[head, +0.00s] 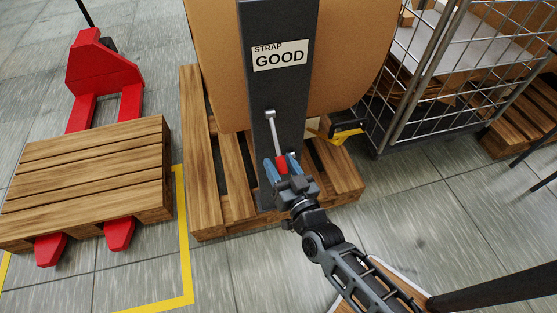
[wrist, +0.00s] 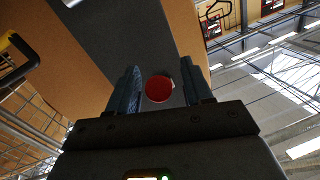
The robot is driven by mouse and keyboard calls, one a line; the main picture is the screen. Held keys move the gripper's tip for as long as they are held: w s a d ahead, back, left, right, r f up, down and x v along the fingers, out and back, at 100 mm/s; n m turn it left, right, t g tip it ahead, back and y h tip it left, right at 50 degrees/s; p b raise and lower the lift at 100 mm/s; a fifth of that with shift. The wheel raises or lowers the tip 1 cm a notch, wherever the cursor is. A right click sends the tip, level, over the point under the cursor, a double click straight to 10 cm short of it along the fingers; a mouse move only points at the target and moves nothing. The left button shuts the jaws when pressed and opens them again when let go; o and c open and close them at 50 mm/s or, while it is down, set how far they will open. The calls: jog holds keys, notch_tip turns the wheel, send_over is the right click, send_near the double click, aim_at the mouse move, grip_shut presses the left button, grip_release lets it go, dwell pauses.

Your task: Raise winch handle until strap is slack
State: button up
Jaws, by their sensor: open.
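The winch handle is a light metal lever (head: 272,131) on the front of a dark grey post (head: 277,95). It hangs downward from its pivot and ends in a red grip (head: 281,164). My gripper (head: 281,163) is open with its blue fingers on either side of the red grip. In the wrist view the grip's round red end (wrist: 159,89) sits between the two fingers (wrist: 165,90), with a gap at the left finger. Whether the right finger touches it I cannot tell. A label (head: 280,56) on the post reads "STRAP GOOD". A yellow strap or bracket (head: 341,138) shows right of the post.
A large brown roll (head: 350,50) stands behind the post on a wooden pallet (head: 203,170). A red pallet jack (head: 103,62) with another pallet (head: 85,180) is at left. A wire cage cart (head: 440,70) stands at right. Floor in front is partly clear.

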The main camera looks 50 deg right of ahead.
jog(key=shift+x, duration=0.85)
jog(key=shift+c, duration=0.4)
grip_shut()
